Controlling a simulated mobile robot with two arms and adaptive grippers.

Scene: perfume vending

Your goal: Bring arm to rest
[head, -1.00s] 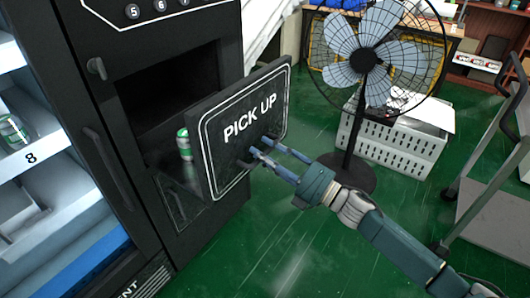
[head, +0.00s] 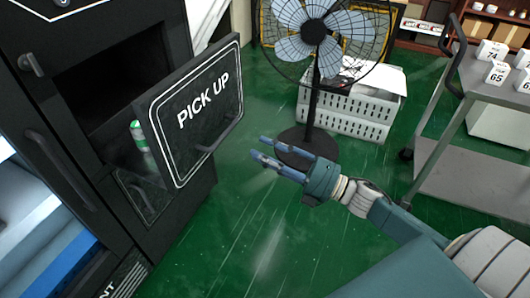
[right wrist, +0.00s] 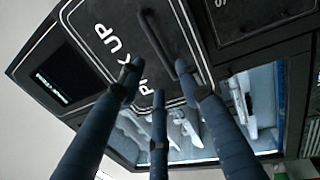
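My right gripper (head: 262,150) is in mid-air to the right of the open PICK UP door (head: 192,120). My left gripper is not in view.
A green and white can (head: 139,136) stands behind the door at the machine's opening (head: 110,80). A black fan (head: 314,32) and a white crate (head: 345,112) stand beyond my gripper. A grey cart (head: 470,165) is at right. Green floor (head: 230,240) is clear in front.

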